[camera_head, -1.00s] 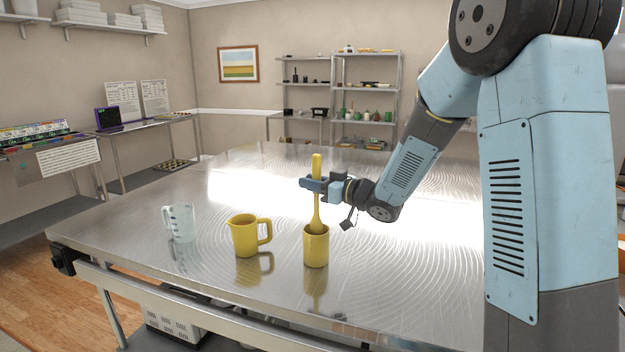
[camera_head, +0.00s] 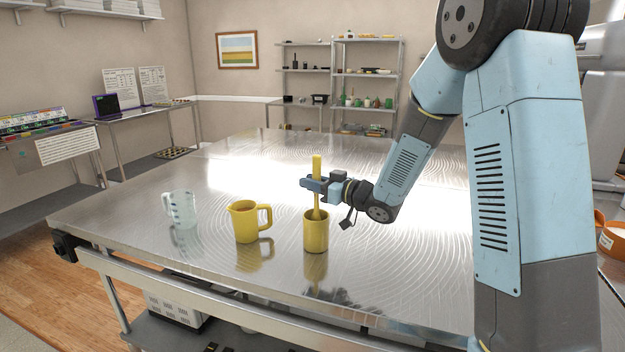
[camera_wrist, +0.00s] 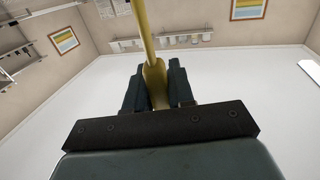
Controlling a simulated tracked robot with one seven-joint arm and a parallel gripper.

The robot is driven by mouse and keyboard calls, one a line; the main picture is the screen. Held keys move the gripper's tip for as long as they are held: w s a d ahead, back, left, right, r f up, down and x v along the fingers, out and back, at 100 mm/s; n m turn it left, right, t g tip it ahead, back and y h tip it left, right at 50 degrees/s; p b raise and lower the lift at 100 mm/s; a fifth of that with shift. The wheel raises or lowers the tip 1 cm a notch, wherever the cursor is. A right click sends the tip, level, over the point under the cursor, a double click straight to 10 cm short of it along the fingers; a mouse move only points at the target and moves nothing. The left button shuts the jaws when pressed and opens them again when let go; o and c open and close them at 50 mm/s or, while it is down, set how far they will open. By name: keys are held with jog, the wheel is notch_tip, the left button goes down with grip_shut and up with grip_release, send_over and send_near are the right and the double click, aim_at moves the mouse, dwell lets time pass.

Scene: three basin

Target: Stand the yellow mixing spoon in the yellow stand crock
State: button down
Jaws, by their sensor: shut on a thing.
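The yellow mixing spoon (camera_head: 317,166) is upright, with its lower end inside the mouth of the yellow stand crock (camera_head: 315,236). The crock stands upright on the metal table. My gripper (camera_head: 314,185) is shut on the spoon's shaft, above the crock's rim and apart from it. In the wrist view the spoon (camera_wrist: 150,55) runs between the two dark fingers (camera_wrist: 158,88). The crock's walls hide the spoon's lower end, so I cannot tell whether it touches the bottom.
A yellow pitcher (camera_head: 244,222) stands just left of the crock, its handle towards it. A clear measuring jug (camera_head: 181,209) stands farther left. The metal table (camera_head: 150,205) is bare behind them. Shelves (camera_head: 367,85) stand against the far wall.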

jog(key=shift+f, duration=1.75)
jog(key=c, duration=0.9)
grip_release()
jog(key=shift+s, duration=0.1)
jog(key=shift+v, duration=1.4)
